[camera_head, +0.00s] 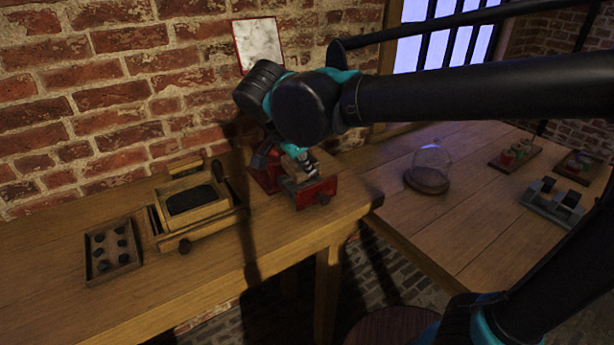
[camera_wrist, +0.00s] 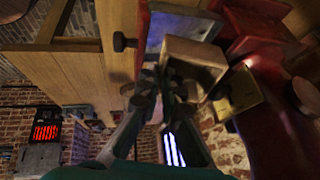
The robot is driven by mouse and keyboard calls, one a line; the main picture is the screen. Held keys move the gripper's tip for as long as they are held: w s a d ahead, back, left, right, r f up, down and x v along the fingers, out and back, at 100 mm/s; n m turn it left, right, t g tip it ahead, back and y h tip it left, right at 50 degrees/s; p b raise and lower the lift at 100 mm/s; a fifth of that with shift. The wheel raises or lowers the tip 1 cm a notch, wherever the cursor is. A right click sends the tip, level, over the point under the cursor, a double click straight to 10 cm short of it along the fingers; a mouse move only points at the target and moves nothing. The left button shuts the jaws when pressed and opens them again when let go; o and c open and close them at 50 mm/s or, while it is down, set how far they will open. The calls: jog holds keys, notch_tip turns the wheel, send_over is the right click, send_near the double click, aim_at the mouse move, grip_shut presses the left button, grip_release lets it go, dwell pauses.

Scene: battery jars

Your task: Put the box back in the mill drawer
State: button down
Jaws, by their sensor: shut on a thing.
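The red mill (camera_head: 265,172) stands near the right end of the wooden bench, by the brick wall. Its red-fronted drawer (camera_head: 317,194) is pulled out toward the bench's front edge, with a dark knob on the front. My gripper (camera_head: 303,163) points down over the open drawer. In the wrist view my gripper (camera_wrist: 168,88) is shut on a small pale wooden box (camera_wrist: 196,57). The box is beside the drawer opening (camera_wrist: 172,27) in that view; I cannot tell whether it touches the drawer. The mill's red body (camera_wrist: 262,35) is close beside it. My arm partly hides the mill.
A wooden case with a dark bed (camera_head: 194,200) and a shallow tray of dark pieces (camera_head: 111,250) lie left on the bench. A glass dome (camera_head: 430,165) stands on the right-hand table, with several small items behind. The bench between case and mill is clear.

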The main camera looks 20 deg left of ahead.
aim_at(307, 177)
jog(key=f, duration=0.2)
jog(key=w+f, duration=0.1)
jog(key=f, duration=0.1)
jog(key=shift+w+a, duration=0.1)
jog(key=w+g, duration=0.1)
jog(key=g, duration=0.2)
jog(key=shift+w+a+r, duration=0.15)
jog(key=shift+w+r, duration=0.05)
jog(key=shift+w, duration=0.15)
jog(key=shift+f+n, duration=0.25)
jog(key=shift+n, duration=0.05)
jog(key=shift+f, duration=0.6)
jog(key=shift+f, duration=0.1)
jog(key=c, duration=2)
grip_release()
jog(key=v, duration=1.2)
jog(key=shift+w+a, duration=0.1)
jog(key=shift+a, duration=0.1)
jog(key=shift+c, duration=0.3)
